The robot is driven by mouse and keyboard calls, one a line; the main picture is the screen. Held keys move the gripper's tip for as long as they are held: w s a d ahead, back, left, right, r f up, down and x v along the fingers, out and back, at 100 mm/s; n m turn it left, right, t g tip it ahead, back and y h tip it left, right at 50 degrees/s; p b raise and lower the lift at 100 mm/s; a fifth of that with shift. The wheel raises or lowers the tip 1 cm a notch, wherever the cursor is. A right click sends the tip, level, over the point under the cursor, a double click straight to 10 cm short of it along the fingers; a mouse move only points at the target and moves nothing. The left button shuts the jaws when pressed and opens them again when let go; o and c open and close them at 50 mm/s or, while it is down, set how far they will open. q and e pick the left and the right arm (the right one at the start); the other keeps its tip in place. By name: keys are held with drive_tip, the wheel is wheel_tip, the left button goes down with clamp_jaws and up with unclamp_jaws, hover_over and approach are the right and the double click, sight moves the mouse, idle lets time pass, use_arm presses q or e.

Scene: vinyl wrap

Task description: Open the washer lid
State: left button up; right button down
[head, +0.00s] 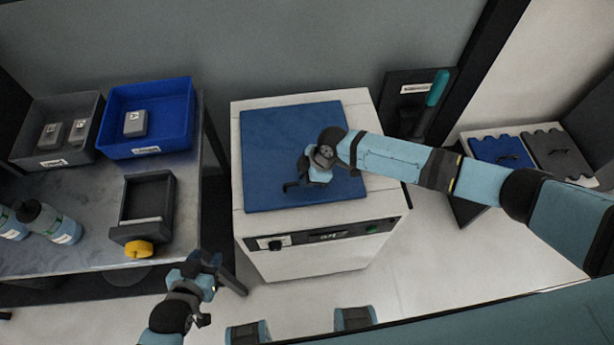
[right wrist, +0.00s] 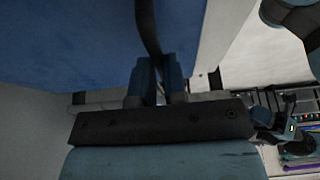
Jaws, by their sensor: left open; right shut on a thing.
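The washer (head: 318,262) is a white box with a dark control strip on its front, in the middle of the head view. Its blue lid (head: 275,140) lies flat on top and looks closed. My right gripper (head: 296,178) is over the lid's centre. In the right wrist view its fingers (right wrist: 156,82) are shut on a thin dark handle (right wrist: 147,28) against the blue lid (right wrist: 65,40). The gripper hides much of the handle in the head view. My left gripper (head: 230,275) is open and empty, left of the washer's front and apart from it.
A metal table (head: 75,255) on the left holds a blue bin (head: 178,140), a grey bin (head: 27,150), a dark tray (head: 170,205) with a yellow knob and bottles (head: 48,222). A dark holder with a teal-handled tool (head: 437,88) stands behind right.

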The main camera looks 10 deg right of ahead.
drive_tip(key=w+r+g+p, duration=0.1)
drive_tip(key=w+r+g, duration=0.1)
drive_tip(key=w+r, duration=0.3)
drive_tip(key=w+r+g+p, duration=0.1)
drive_tip(key=w+r, duration=0.4)
drive_tip(key=r, duration=0.7)
drive_tip(key=shift+r+m+g, duration=0.35)
drive_tip(key=shift+m+g, duration=0.05)
drive_tip(key=shift+g, duration=0.1)
drive_tip(key=shift+w, duration=0.1)
drive_tip(key=c, duration=1.4)
unclamp_jaws()
drive_tip(key=shift+o, duration=1.2)
drive_tip(key=shift+w+f, duration=0.15)
drive_tip(key=b+v, duration=0.2)
drive_tip(key=v, duration=1.1)
drive_tip(key=shift+w+d+r, duration=0.25)
drive_tip(key=shift+w, duration=0.05)
